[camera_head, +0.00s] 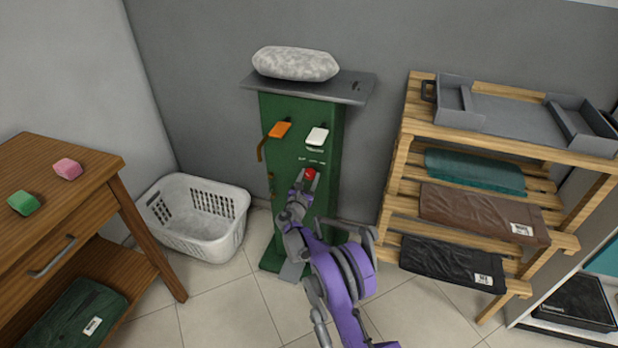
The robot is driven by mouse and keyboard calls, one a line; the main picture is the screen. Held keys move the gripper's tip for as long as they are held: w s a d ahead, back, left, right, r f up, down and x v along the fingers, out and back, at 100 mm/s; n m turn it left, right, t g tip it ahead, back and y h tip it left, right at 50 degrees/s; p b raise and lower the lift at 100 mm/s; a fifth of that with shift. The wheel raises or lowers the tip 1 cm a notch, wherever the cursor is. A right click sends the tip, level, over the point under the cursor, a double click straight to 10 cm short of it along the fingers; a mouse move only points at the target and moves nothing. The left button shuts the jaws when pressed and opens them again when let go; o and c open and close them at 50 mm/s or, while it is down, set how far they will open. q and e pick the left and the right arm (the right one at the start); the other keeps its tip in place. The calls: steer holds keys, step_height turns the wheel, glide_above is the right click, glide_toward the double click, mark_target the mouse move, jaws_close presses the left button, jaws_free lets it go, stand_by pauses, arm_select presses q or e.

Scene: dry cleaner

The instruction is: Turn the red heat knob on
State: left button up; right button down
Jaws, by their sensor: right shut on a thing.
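The red heat knob (309,174) sits on the front of a green machine cabinet (329,206), below an orange lever (280,130) and a white lever (317,137). My right arm reaches up from the bottom of the head view. Its gripper (307,178) is at the knob, shut on it, and hides part of it. The knob's exact turn angle is too small to tell. My left gripper is not in view.
A grey padded roll (296,63) lies on the cabinet's dark top (345,87). A white basket (200,240) stands left of the cabinet, beside a wooden table (95,160). A wooden shelf (395,165) with folded cloths stands to the right. Floor in front is partly free.

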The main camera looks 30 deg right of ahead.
steer(key=shift+m, duration=0.3)
steer(key=m, duration=0.3)
steer(key=shift+m, duration=0.3)
steer(key=m, duration=0.4)
steer(key=shift+f+m+b, duration=0.1)
steer(key=shift+m+b, duration=0.2)
steer(key=shift+b, duration=0.05)
steer(key=m, duration=0.4)
steer(key=shift+m+h, duration=0.3)
steer(key=shift+m, duration=0.1)
steer(key=shift+f+m, duration=0.1)
steer(key=shift+m, duration=2.3)
steer(key=shift+c, duration=1.4)
jaws_free()
